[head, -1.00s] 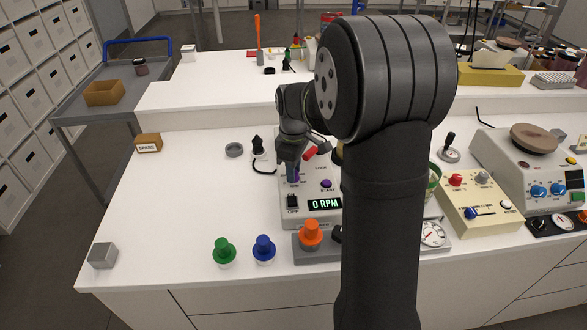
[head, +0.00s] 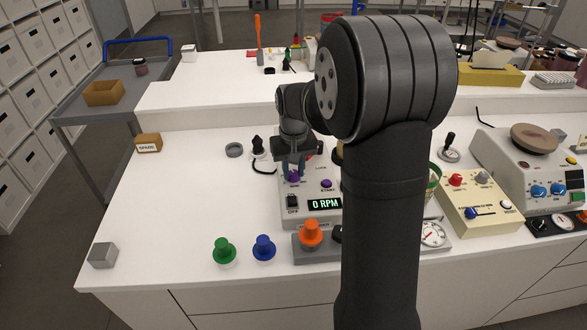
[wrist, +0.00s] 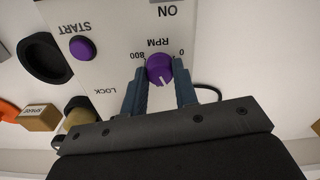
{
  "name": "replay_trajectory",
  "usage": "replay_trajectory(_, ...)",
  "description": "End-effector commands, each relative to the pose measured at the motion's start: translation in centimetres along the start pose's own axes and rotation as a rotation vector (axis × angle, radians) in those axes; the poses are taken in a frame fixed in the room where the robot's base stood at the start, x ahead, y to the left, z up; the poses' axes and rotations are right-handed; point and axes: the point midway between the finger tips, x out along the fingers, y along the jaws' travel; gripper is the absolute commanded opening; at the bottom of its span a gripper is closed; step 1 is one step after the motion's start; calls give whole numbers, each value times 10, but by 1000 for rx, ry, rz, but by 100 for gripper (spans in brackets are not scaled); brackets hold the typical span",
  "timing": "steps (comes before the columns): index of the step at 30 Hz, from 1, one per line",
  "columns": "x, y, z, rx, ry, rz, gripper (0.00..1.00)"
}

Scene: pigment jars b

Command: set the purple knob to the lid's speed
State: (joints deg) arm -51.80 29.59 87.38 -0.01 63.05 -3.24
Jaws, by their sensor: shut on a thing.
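The purple knob (wrist: 158,68) is on the pale panel of a machine, with "RPM" above it and "0" and "800" marks at its sides in the wrist view. Its white pointer line shows. My gripper (wrist: 158,82) has its two blue-grey fingers shut on the knob's sides. In the head view the knob (head: 293,177) shows small beneath my gripper (head: 293,168). The display (head: 325,204) reads "0 RPM". A purple START button (head: 326,184) sits right of the knob. I cannot make out the lid or its speed mark.
A black switch marked OFF (head: 292,202) is below the knob. Green (head: 224,250), blue (head: 264,247) and orange (head: 311,233) knobbed pieces stand in front. A yellow box (head: 476,205) with controls is to the right. The left counter is mostly clear.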

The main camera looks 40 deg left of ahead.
Motion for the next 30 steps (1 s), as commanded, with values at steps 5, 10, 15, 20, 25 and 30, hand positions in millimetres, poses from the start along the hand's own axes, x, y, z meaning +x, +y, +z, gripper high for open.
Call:
replay_trajectory(5, -1, 0, 0, 141, 2, 0, 4)
replay_trajectory(10, -1, 0, -1, 248, 2, 0, 4)
replay_trajectory(15, -1, 0, -1, 320, 3, 0, 4)
replay_trajectory(20, -1, 0, -1, 357, 3, 0, 4)
replay_trajectory(25, -1, 0, -1, 372, 3, 0, 4)
replay_trajectory(30, -1, 0, -1, 373, 3, 0, 4)
